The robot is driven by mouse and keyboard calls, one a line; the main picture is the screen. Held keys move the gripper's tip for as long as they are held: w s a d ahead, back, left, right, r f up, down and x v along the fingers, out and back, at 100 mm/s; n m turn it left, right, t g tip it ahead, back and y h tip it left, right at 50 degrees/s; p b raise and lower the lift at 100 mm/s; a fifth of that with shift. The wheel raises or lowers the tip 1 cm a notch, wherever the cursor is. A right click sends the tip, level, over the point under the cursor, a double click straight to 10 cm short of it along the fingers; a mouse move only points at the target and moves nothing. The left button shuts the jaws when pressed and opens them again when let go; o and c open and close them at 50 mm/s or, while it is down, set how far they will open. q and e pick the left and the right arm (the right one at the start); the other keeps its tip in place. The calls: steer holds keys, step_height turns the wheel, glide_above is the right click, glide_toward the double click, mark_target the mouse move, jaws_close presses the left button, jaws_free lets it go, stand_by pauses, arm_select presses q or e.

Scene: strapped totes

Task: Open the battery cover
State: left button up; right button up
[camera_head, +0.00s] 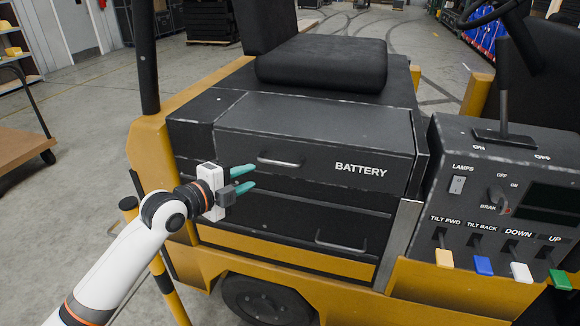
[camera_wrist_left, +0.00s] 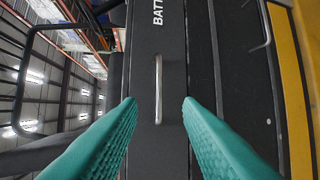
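The black battery cover (camera_head: 315,150) is closed on the side of a yellow forklift, below the seat. It carries white BATTERY lettering and a metal handle (camera_head: 281,160). In the left wrist view the handle (camera_wrist_left: 158,88) runs upright in the picture, between and beyond the two teal fingers. My left gripper (camera_head: 248,178) is open and empty, just left of the handle in the head view and apart from it. It also shows in the left wrist view (camera_wrist_left: 158,105). My right gripper is not in view.
A second handle (camera_head: 340,243) sits on a lower black panel. The seat (camera_head: 322,62) is above the cover. A control console (camera_head: 500,200) with coloured levers stands at the right. A black post (camera_head: 145,55) rises at the left, and a wooden cart (camera_head: 22,140) stands farther left.

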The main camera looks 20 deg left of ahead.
mark_target(278, 164)
arm_select(q)
steer(key=p+x, duration=0.2)
steer(key=x, duration=0.8)
steer(key=shift+w+d, duration=0.2)
steer(key=shift+w, duration=0.2)
steer(key=shift+w+d+f, duration=0.15)
steer(key=shift+w+d, duration=0.05)
steer(key=shift+w, duration=0.3)
steer(key=shift+c, duration=0.5)
jaws_close()
